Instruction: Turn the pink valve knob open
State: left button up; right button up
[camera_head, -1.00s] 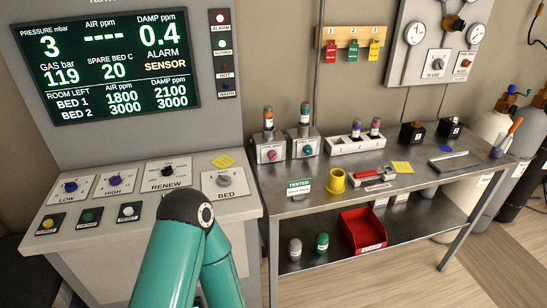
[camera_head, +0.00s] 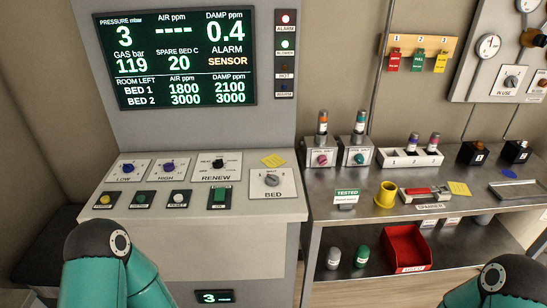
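The pink valve knob (camera_head: 322,160) is on the front of a small grey-white box on the metal bench, right of the console. A cylinder with an orange band (camera_head: 323,121) stands on top of that box. The label on the pink knob's box is too small to read surely. Only teal and black arm links of mine show at the lower left and lower right; both grippers are out of view. Nothing of mine touches the knob.
The sloping console (camera_head: 236,207) with dials and buttons stands left of the bench. A red bin (camera_head: 405,245) sits on the lower shelf.

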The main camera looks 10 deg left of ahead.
aim_at(323, 160)
jog(key=i, duration=0.25)
jog(key=u, duration=2)
jog(key=k, duration=1.55)
jog(key=z, duration=1.25)
jog(key=i, duration=1.1)
jog(key=z, duration=0.05)
